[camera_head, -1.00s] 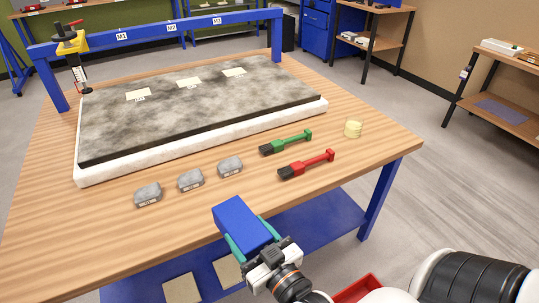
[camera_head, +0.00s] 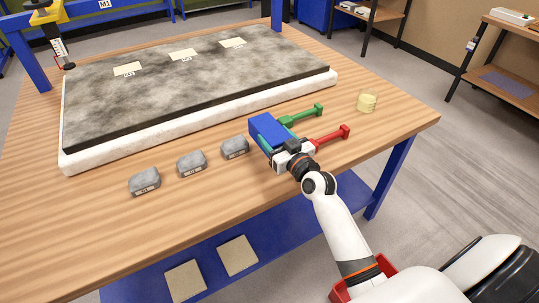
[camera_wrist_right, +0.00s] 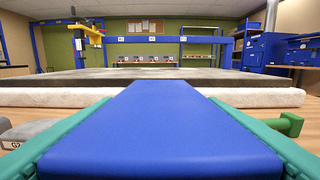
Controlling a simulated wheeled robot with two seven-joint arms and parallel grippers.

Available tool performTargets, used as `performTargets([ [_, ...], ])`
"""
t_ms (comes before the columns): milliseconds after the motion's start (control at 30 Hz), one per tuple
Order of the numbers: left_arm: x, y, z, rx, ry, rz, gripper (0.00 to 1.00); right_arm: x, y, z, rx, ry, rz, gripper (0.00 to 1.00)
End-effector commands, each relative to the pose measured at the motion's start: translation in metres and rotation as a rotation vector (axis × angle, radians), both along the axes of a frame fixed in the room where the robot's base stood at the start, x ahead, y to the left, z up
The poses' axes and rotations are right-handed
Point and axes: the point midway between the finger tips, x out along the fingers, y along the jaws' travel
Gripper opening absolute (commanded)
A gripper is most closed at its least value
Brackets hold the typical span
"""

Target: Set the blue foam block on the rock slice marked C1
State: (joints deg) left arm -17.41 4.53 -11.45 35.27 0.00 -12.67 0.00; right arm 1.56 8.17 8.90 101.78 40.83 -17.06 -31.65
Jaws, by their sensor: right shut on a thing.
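The blue foam block (camera_head: 268,128) is held by my right gripper (camera_head: 277,142), above the table's front part, over the brush heads as seen in the head view. In the right wrist view the blue block (camera_wrist_right: 160,130) fills the lower middle between the teal fingers, pointing toward the slab. The dark mottled rock slab (camera_head: 190,92) lies on a white base (camera_head: 200,125). Three cream pieces with small tags lie along its far side: left (camera_head: 127,69), middle (camera_head: 183,55) and right (camera_head: 233,43). Their tags are too small to read, so I cannot tell which is C1. My left gripper is out of view.
Three grey labelled blocks (camera_head: 145,180) lie in front of the slab. A blue frame (camera_head: 100,10) stands behind the slab.

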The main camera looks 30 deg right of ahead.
Motion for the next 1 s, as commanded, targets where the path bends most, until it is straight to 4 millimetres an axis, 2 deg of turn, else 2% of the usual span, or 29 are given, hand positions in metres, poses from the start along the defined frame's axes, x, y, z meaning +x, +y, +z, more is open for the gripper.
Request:
performTargets([
  [33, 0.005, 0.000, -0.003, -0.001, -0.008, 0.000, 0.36, 0.000, 0.000, -0.009, -0.001, 0.002, 0.000, 0.41],
  [133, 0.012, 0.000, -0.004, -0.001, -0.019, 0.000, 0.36, 0.000, 0.000, -0.015, -0.002, 0.000, 0.001, 0.41],
  [233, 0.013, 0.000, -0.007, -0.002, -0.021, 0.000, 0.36, 0.000, 0.000, -0.024, -0.002, 0.001, 0.000, 0.41],
  [400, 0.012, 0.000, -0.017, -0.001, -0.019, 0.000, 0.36, 0.000, 0.000, -0.049, -0.003, 0.002, 0.000, 0.41],
  [767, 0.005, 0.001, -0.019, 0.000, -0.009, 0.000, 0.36, -0.001, 0.000, -0.054, -0.001, 0.000, -0.001, 0.41],
  [800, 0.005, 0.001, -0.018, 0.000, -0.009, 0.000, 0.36, -0.001, 0.000, -0.053, 0.000, 0.000, -0.001, 0.66],
  [900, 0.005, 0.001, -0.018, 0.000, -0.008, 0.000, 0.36, -0.001, 0.000, -0.053, 0.000, 0.000, -0.001, 0.83],
  [1000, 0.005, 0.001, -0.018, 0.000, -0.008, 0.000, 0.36, -0.001, 0.000, -0.053, -0.001, 0.000, -0.001, 0.85],
])
